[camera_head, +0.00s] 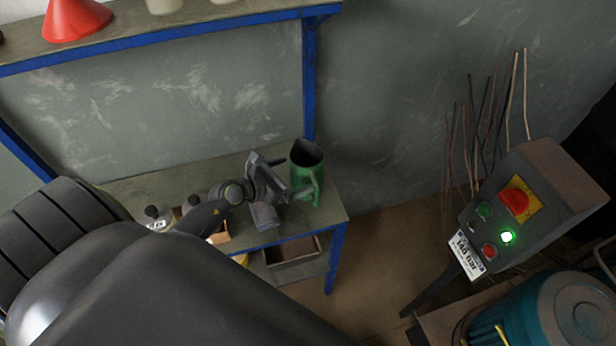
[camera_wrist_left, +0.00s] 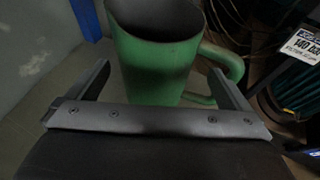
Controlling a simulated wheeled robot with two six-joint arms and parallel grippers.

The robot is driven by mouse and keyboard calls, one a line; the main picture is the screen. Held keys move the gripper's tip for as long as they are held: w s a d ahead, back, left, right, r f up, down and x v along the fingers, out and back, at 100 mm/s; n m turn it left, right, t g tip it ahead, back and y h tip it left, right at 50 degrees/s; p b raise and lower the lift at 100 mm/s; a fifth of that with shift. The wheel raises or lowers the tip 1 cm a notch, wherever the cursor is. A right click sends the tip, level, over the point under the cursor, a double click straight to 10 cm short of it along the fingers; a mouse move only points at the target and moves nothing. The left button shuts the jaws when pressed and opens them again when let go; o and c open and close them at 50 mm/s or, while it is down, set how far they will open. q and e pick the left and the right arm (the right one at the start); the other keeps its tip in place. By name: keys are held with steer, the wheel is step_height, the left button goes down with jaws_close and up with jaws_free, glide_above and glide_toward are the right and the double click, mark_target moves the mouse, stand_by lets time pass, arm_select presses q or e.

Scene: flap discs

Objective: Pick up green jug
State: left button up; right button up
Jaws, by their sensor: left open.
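The green jug (camera_head: 306,172) stands upright on the lower shelf of the blue-legged rack, near its right end, with its dark open mouth up and its handle toward the right front. In the left wrist view the jug (camera_wrist_left: 155,72) stands just ahead, between the two fingers, with its handle to the right. My left gripper (camera_head: 291,178) is open at the jug; its fingers (camera_wrist_left: 158,82) show on both sides of the body. I cannot tell whether either finger touches it. My right gripper is not in view.
Bottles (camera_head: 158,218) and a small box stand on the shelf (camera_head: 140,190) left of my gripper. A red funnel (camera_head: 75,18) sits on the upper shelf. A blue post (camera_head: 309,80) rises behind the jug. A control box (camera_head: 535,190) stands at right.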

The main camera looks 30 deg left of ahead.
mark_target(303, 150)
arm_select(q)
steer(key=shift+a+x, duration=0.1)
steer(key=shift+x, duration=1.35)
steer(key=shift+a+x, duration=0.15)
steer(key=shift+x, duration=1.3)
steer(key=c, duration=1.2)
steer(key=shift+c, duration=0.2)
